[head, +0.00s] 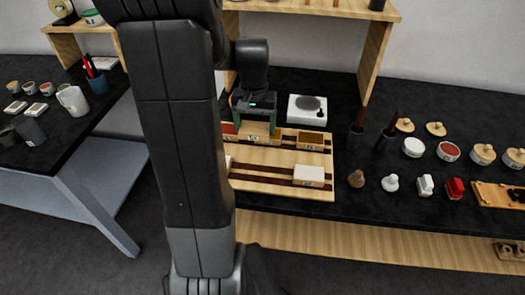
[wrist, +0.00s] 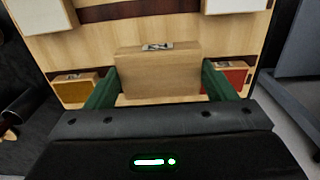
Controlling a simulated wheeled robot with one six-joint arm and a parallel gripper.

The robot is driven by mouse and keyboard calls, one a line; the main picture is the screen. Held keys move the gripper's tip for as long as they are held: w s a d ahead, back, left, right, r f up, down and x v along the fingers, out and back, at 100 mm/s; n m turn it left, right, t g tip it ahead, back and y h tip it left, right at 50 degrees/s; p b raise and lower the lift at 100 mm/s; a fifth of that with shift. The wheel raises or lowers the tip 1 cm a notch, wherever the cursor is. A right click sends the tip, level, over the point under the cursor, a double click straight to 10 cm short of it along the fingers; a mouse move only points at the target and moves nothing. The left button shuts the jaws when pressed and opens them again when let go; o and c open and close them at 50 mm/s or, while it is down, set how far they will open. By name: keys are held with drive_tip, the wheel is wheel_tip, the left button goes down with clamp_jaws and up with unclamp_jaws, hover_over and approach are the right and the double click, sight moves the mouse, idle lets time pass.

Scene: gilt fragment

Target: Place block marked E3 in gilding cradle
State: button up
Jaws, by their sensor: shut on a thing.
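My gripper (head: 255,118) has dark green fingers and is shut on a plain wooden block (head: 256,129) at the back of a pale wooden board. In the wrist view, my gripper (wrist: 160,84) has one finger at each side of the wooden block (wrist: 158,78). A small pale label shows on the block's edge, but its marking is too small to read. I cannot tell if the block rests on the board or hangs just above it. The board (head: 268,158) has dark brown strips across it. I cannot identify the gilding cradle for certain.
A mustard-topped block (wrist: 78,88) and a red-topped block (wrist: 236,76) flank the held block. A white block (head: 309,175) sits on the front strip. A white scale (head: 307,109) stands behind the board. Stamps, pots and a wooden tray (head: 498,195) fill the right side.

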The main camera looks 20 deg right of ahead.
sight(256, 154)
wheel_tip(256, 154, down, 8)
drive_tip(key=shift+f, duration=0.1)
idle(0.4)
drive_tip(key=o, duration=1)
drive_tip(key=shift+f, duration=0.1)
